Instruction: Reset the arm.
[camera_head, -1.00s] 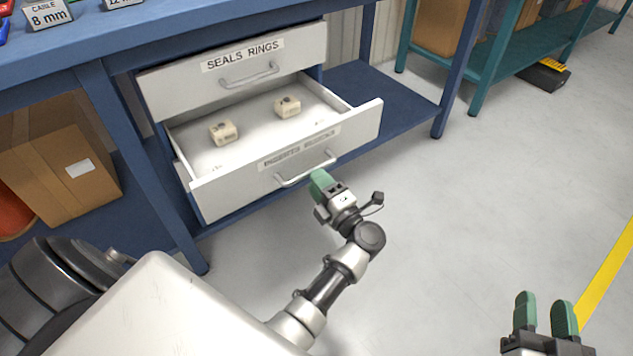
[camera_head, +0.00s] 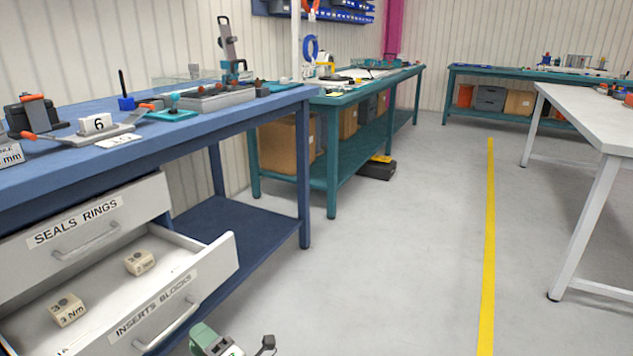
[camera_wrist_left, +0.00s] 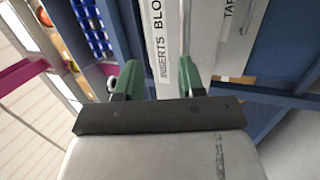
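My left gripper (camera_head: 205,338) is at the bottom edge of the head view, just right of the handle (camera_head: 168,328) of the open "INSERTS BLOCKS" drawer (camera_head: 212,268). In the left wrist view its green fingers (camera_wrist_left: 160,78) stand apart with nothing held between them. The drawer front (camera_wrist_left: 205,40) lies ahead of them, and the handle (camera_wrist_left: 185,35) shows by the right-hand finger; I cannot tell whether they touch. My right gripper is out of view.
Two cream blocks (camera_head: 139,262) (camera_head: 67,309) lie in the open drawer. The "SEALS RINGS" drawer (camera_head: 140,201) above is shut. A blue workbench (camera_head: 180,130) is at left, a white table (camera_head: 590,110) at right. The floor between, with a yellow line (camera_head: 489,240), is clear.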

